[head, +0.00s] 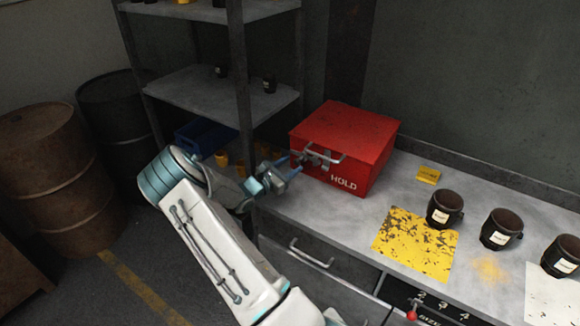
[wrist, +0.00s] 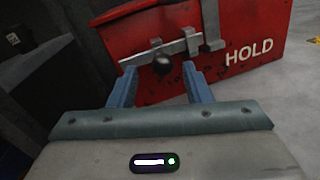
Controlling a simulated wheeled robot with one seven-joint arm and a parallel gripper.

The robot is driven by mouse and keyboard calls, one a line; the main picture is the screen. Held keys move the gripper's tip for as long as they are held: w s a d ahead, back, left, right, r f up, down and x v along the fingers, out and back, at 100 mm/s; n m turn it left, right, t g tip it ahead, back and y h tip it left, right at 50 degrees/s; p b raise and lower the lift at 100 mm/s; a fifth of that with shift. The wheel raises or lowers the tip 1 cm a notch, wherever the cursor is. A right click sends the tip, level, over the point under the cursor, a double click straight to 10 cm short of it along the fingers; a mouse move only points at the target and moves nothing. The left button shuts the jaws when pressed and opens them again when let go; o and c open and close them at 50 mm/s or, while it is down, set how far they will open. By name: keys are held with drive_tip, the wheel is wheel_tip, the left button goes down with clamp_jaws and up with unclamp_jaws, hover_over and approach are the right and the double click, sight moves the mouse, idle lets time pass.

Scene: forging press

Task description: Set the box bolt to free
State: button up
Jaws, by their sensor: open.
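The red box (head: 344,146) stands on the grey bench, lid closed, with "HOLD" lettered on its front. It also shows in the wrist view (wrist: 262,22). A grey sliding bolt (wrist: 189,46) runs across its front in brackets, with a dark round knob (wrist: 161,66) hanging at its left part. In the head view the bolt is partly hidden by my gripper (head: 291,165). My gripper is in front of the box's left front. In the wrist view its two blue fingers (wrist: 160,82) are apart, with the knob just beyond and between them. I cannot tell whether they touch it.
A metal shelf rack (head: 240,85) stands close left of the box. Several dark cups (head: 445,208) line the bench at right, near a yellow worn mat (head: 415,243) and small yellow block (head: 428,175). A drawer handle (head: 311,254) sticks out below the bench.

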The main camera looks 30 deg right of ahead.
drive_tip(key=s+a+b, duration=0.2)
drive_tip(key=a+b, duration=0.1)
drive_tip(key=a, duration=1)
drive_tip(key=shift+s, duration=0.25)
drive_tip(key=s+a+r+m+g+y, duration=0.1)
drive_tip(key=s+r+m+g+y, duration=0.3)
drive_tip(key=s, duration=0.3)
drive_tip(key=s+a+r+m+g+y, duration=0.1)
drive_tip(key=s+r+m+y, duration=0.1)
drive_tip(key=s+m+y, duration=0.35)
drive_tip(key=s+a+r+m+t+y, duration=0.2)
drive_tip(key=s+a+r+m+y, duration=0.2)
drive_tip(key=s+a, duration=0.3)
drive_tip(key=s+a+r+m+t+y, duration=0.3)
drive_tip(key=s+a+r+m+y, duration=0.1)
drive_tip(key=s+a, duration=0.4)
drive_tip(key=shift+s+a+r, duration=0.25)
drive_tip(key=shift+s+r, duration=0.15)
drive_tip(key=shift+r, duration=0.5)
drive_tip(key=shift+m, duration=0.25)
